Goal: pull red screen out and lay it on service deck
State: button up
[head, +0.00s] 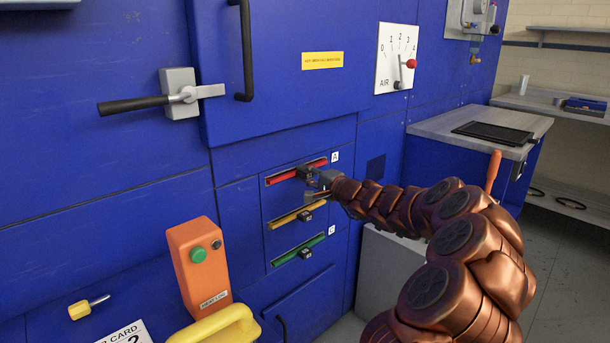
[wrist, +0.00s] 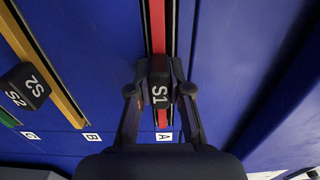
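The red screen (head: 283,177) sits in the top slot of the blue dryer panel, marked A. It shows in the wrist view as a red strip (wrist: 158,25). Its dark handle block, labelled S1 (wrist: 159,92), faces the wrist camera. My gripper (head: 313,184) is at this handle, with one finger on each side of it in the wrist view (wrist: 159,76). The fingertips look very close to the handle; whether they press on it is unclear. The service deck (head: 433,124) is the grey top at right, with a dark flat tray or grate (head: 493,133) on it.
Below are a yellow screen (head: 283,221) with handle S2 (wrist: 25,85) and a green screen (head: 285,256). An orange button box (head: 200,268) and a yellow handle (head: 215,326) stand at lower left. An air dial (head: 396,58) is above. The deck's left part is bare.

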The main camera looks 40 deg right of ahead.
grip_shut()
jog(key=shift+s, duration=0.15)
jog(key=shift+s+d, duration=0.15)
jog(key=shift+s, duration=0.2)
jog(key=s+d+b, duration=0.1)
jog(key=s+b, duration=0.1)
jog(key=s, duration=1.1)
jog(key=s+d+b, duration=0.2)
jog(key=s, duration=1.1)
jog(key=shift+d+b, duration=0.3)
jog(key=shift+b, duration=0.05)
dwell(3.6)
jog(key=shift+d+r, duration=0.1)
jog(key=shift+r, duration=0.1)
